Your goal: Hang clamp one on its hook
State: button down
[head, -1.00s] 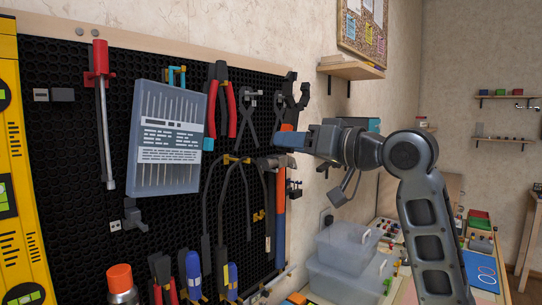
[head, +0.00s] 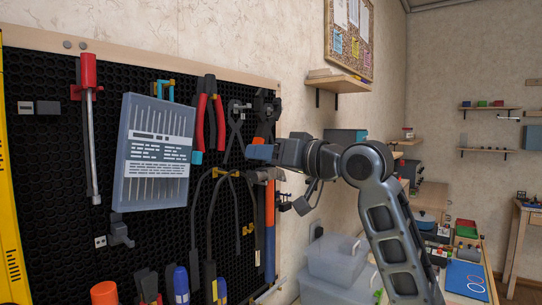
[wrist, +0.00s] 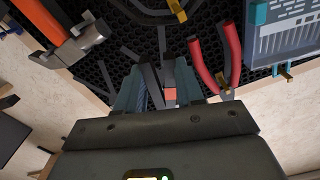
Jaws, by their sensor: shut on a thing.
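My gripper (head: 261,152) is at the upper right part of the black pegboard, in front of the wall side. It is shut on a dark grey clamp (head: 264,106) with an orange tip, which stands up above the fingers close to the board. In the wrist view the clamp (wrist: 169,72) is between the teal fingers (wrist: 160,92), its orange end low between them. Another dark grey crossed tool (head: 237,122) hangs just left of the held clamp. The hook for the held clamp cannot be made out, and I cannot tell whether the clamp touches the board.
Red-handled pliers (head: 210,115) and a pale blue case (head: 154,150) hang to the left. A hammer (head: 270,225) hangs below my gripper. A wooden shelf (head: 338,79) juts from the wall at right, and clear bins (head: 335,262) stand below.

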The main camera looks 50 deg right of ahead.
jog(key=shift+w+a, duration=0.1)
jog(key=shift+w, duration=2.65)
jog(key=shift+w+f, duration=0.4)
jog(key=shift+f, duration=0.25)
jog(key=c, duration=1)
grip_release()
jog(key=shift+o, duration=0.3)
jog(key=shift+f, duration=0.1)
